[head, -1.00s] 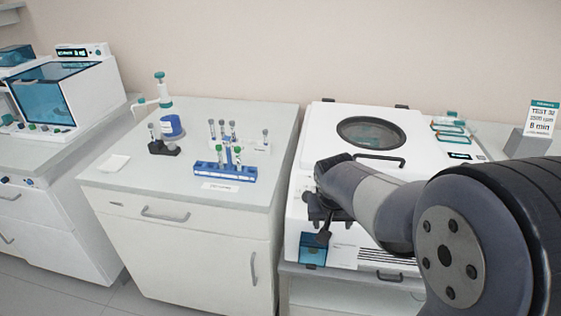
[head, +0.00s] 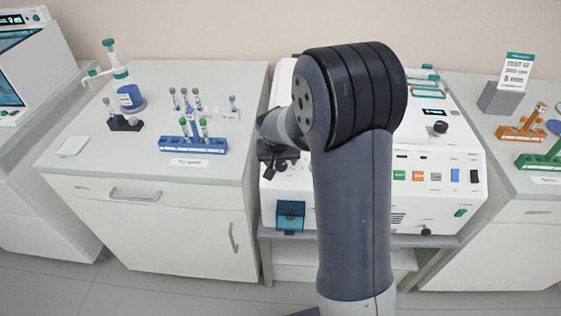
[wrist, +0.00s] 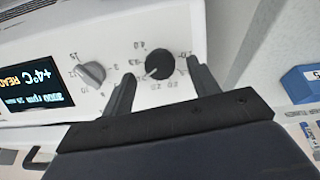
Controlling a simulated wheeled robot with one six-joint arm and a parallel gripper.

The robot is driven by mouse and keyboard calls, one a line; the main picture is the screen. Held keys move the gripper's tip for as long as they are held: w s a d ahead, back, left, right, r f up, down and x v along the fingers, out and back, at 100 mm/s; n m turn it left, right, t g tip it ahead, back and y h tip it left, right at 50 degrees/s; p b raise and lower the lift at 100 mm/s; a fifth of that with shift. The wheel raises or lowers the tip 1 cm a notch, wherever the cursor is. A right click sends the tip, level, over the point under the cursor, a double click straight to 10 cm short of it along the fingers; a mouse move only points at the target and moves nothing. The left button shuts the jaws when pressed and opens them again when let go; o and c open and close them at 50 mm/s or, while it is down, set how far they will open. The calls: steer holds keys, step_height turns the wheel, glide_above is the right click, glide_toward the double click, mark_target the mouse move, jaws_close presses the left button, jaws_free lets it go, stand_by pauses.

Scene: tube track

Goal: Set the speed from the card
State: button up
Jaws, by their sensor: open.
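The centrifuge (head: 435,160) stands in the middle of the head view, partly hidden by my arm. My gripper (head: 278,158) is at its left front. In the wrist view my gripper (wrist: 160,76) is open, one finger on each side of a black knob (wrist: 160,64) with a numbered scale; contact is unclear.
The left bench (head: 120,170) holds a blue tube rack (head: 190,145), a dispenser bottle (head: 130,97) and a label. Coloured buttons (head: 418,176) and another black knob (head: 440,128) are right of my arm. Orange (head: 522,133) and green (head: 545,158) racks stand far right.

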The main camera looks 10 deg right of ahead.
mark_target(281, 165)
steer(key=shift+x, duration=1.1)
steer(key=shift+c, duration=0.3)
steer(key=c, duration=0.9)
